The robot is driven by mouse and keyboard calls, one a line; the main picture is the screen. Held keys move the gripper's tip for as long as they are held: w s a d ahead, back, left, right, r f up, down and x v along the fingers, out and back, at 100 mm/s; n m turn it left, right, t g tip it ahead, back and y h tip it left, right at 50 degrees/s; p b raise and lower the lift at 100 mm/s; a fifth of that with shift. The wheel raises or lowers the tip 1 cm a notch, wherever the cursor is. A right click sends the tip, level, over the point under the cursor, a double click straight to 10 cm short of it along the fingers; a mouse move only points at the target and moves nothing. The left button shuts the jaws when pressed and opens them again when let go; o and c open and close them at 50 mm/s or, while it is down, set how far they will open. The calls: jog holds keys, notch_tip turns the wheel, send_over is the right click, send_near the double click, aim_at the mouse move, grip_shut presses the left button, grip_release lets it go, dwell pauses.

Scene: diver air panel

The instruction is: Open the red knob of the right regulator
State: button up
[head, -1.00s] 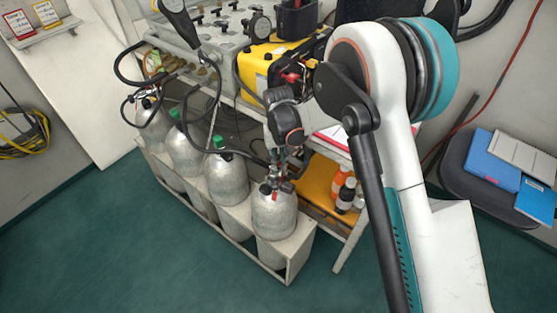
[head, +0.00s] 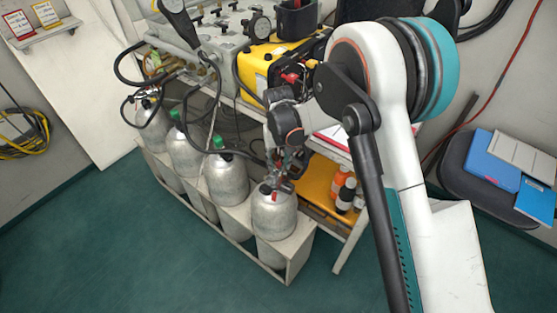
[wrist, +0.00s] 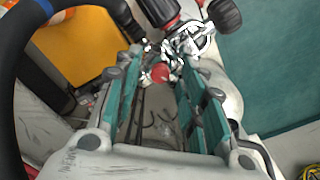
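The right regulator (head: 276,186) sits on top of the rightmost grey cylinder (head: 273,217) in the head view. In the wrist view its metal body (wrist: 187,42) shows beyond my fingertips. A round red knob (wrist: 160,72) shows between my fingers in the wrist view. My gripper (wrist: 165,62) is open, with one teal-padded finger on each side of the red knob. Gaps show between the knob and the pads. In the head view my gripper (head: 286,168) is just above the regulator, and my wrist partly hides it.
More grey cylinders (head: 226,180) stand to the left in a white rack (head: 298,254). Black hoses run above them. A yellow case (head: 268,62) sits on the bench behind. Green floor is clear in front.

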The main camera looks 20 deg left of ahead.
aim_at(278, 163)
notch_tip(278, 163, up, 12)
dwell(0.5)
